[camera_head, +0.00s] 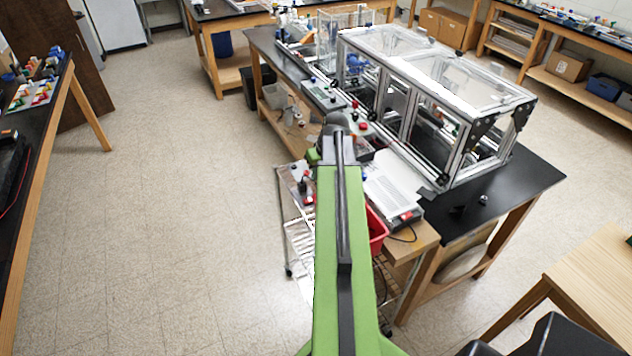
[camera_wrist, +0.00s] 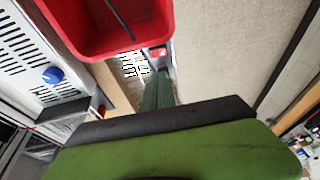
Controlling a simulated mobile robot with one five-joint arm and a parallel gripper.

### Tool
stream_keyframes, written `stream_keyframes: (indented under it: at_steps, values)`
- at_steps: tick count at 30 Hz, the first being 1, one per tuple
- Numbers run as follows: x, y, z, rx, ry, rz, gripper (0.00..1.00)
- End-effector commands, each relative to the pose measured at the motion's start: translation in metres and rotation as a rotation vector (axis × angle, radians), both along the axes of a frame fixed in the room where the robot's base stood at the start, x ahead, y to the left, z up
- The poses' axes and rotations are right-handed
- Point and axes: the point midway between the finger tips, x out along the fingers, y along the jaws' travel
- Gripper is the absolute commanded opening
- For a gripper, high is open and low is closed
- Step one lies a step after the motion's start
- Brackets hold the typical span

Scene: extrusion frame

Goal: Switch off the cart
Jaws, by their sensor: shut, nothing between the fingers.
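The wire-shelf cart (camera_head: 297,238) stands left of my green arm in the head view, partly hidden behind it. A small grey box with a red part (camera_head: 304,187) sits on its top. My arm reaches forward over the cart's right side. In the wrist view my gripper (camera_wrist: 160,116) shows as a wide dark and green shape across the lower part, with nothing held. A small red-and-white part (camera_wrist: 158,53) shows beyond it, apart from it. Whether that is the cart's switch I cannot tell.
A red bin (camera_head: 377,230) is right of my arm; it also shows in the wrist view (camera_wrist: 95,35). A framed enclosure (camera_head: 440,95) stands behind. Floor at left is clear.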

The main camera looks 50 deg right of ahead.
Motion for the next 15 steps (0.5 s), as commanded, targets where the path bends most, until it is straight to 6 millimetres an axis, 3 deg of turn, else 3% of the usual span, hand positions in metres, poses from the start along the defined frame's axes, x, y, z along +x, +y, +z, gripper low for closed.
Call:
stream_keyframes:
  at_steps: [1,15]
  values:
    - [0.003,0.0,-0.014,-0.001,0.0,0.002,0.0]
    - [0.029,0.004,-0.108,0.0,0.0,0.004,0.0]
